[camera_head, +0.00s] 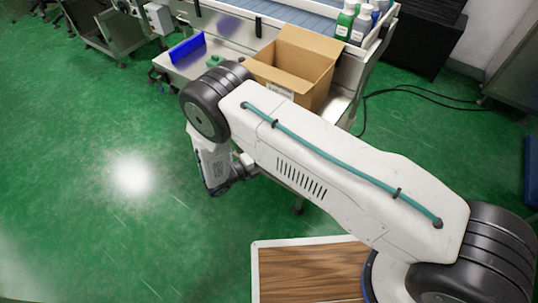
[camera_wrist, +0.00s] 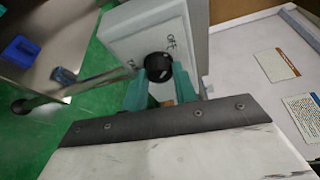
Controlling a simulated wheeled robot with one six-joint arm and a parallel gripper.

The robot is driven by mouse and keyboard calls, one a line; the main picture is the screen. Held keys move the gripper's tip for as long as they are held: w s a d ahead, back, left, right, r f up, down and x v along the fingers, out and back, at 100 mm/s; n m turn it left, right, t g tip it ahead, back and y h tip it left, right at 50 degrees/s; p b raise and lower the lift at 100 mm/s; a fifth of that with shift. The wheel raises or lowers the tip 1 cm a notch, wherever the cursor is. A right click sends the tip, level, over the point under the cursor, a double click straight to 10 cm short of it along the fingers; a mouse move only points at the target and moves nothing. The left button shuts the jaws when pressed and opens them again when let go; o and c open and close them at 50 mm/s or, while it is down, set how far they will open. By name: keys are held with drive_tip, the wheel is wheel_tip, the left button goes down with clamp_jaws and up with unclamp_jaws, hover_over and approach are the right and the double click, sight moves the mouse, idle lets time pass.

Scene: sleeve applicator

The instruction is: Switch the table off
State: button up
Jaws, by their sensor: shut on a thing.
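A black round knob (camera_wrist: 158,66) sits on the face of a light grey switch box (camera_wrist: 140,28) in the wrist view. The word "off" is printed at the knob's upper right, and another label at its lower left is partly hidden. My gripper (camera_wrist: 159,76) has its two teal fingers shut on the knob, one on each side. Which way the knob's mark points is too small to tell. In the head view my arm hides the switch box and most of the gripper. The metal table (camera_head: 229,50) stands behind my arm.
An open cardboard box (camera_head: 290,67) stands on the table, with a blue bin (camera_head: 187,49) to its left. Several bottles (camera_head: 345,22) stand at the back right. A black cable (camera_head: 420,92) lies on the green floor, which is clear at left.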

idle(0.3)
drive_tip(key=o, duration=1)
drive_tip(key=shift+c, duration=0.2)
drive_tip(key=v, duration=0.8)
drive_tip(key=shift+f, duration=0.1)
